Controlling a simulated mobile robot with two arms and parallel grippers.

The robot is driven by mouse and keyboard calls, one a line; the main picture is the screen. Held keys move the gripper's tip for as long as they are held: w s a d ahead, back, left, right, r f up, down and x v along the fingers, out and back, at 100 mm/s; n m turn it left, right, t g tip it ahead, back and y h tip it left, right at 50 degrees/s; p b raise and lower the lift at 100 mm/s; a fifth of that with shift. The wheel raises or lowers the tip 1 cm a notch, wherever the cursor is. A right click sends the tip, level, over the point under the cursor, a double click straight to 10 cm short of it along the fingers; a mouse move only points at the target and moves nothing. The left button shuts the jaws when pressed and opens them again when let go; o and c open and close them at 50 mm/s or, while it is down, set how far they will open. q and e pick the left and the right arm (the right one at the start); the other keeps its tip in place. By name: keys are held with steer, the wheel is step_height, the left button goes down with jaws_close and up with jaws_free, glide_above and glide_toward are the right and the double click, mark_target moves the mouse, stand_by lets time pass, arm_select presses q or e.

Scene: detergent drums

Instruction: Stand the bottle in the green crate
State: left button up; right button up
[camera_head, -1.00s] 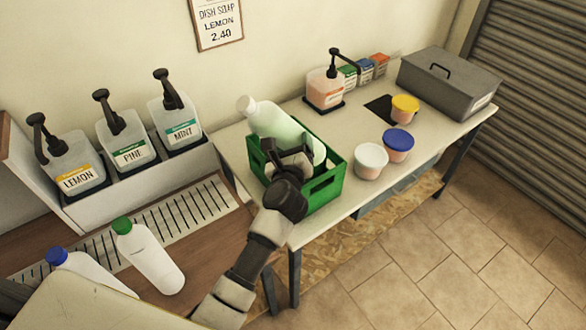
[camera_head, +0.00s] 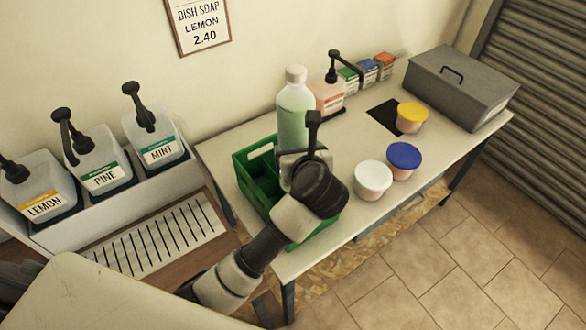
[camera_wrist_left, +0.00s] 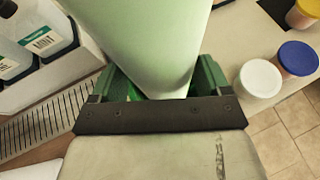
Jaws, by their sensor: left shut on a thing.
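The bottle (camera_head: 295,108) is pale green with a white cap and stands about upright in the head view. My left gripper (camera_head: 300,162) is shut on its lower part. The green crate (camera_head: 250,150) is on the table, with the bottle over or inside its right part. My gripper and arm hide the bottle's base and much of the crate, so I cannot tell whether the base touches the crate floor. In the left wrist view the bottle (camera_wrist_left: 150,40) fills the middle, with green crate parts (camera_wrist_left: 120,85) behind it. My right gripper is not in view.
A white-lidded tub (camera_head: 373,180) and a blue-lidded tub (camera_head: 403,160) stand right of the crate. A yellow-lidded tub (camera_head: 411,116), a pump bottle (camera_head: 328,97) and a grey metal box (camera_head: 462,85) are farther back. Pump dispensers (camera_head: 100,165) stand at left.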

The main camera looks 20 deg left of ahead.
arm_select(q)
steer(key=shift+s+f+p, duration=0.1)
steer(key=shift+f+p, duration=0.5)
steer(key=shift+f, duration=3.3)
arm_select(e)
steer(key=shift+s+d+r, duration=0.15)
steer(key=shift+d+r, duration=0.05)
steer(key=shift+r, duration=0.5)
arm_select(q)
steer(key=shift+f+b, duration=0.35)
steer(key=shift+f, duration=0.05)
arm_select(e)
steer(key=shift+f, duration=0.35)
arm_select(q)
steer(key=o, duration=1.8)
steer(key=shift+s+f, duration=0.1)
steer(key=shift+s, duration=0.05)
steer(key=shift+c, duration=0.2)
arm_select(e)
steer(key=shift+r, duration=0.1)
